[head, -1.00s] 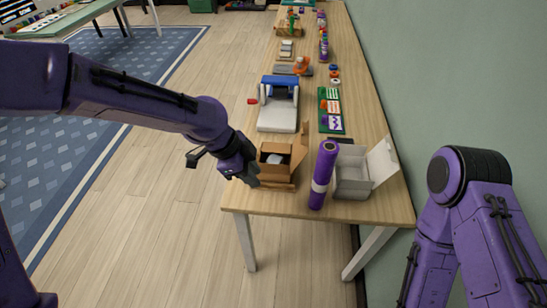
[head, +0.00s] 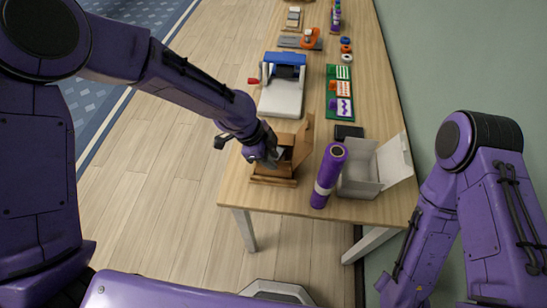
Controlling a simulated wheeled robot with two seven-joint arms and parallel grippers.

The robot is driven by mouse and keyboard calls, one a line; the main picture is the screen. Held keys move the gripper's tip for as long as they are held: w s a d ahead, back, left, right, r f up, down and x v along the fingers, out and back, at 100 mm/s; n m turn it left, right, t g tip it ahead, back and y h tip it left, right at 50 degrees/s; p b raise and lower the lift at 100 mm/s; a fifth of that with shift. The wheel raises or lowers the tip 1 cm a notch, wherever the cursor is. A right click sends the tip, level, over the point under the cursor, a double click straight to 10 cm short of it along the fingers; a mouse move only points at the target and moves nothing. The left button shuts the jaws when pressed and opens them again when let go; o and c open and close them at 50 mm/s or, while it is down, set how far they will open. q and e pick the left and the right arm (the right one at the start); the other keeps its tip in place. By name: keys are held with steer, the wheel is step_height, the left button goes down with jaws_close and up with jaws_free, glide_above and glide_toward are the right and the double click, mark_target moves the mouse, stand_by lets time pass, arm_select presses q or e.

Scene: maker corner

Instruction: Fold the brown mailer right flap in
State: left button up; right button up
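The brown mailer (head: 273,180) is a small open cardboard box near the front left corner of the workbench. One flap (head: 304,143) stands up along its right side. My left gripper (head: 274,157) is at the box's upper left, reaching over the opening and covering much of the inside. It is apart from the raised right flap. Its fingers are dark and small here, so I cannot tell whether they are open or shut. My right arm stands at the right, and its gripper is out of the picture.
A purple roll (head: 328,175) with a white band stands close to the mailer's right. A blue and white machine (head: 283,88) stands farther back. The wall (head: 455,60) bounds the right side.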

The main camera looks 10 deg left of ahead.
arm_select(q)
steer(key=shift+w+d+f, duration=0.1)
steer(key=shift+d+f, duration=0.15)
steer(key=shift+f, duration=0.35)
steer(key=shift+d+f, duration=0.1)
steer(key=shift+f, duration=0.2)
jaws_close()
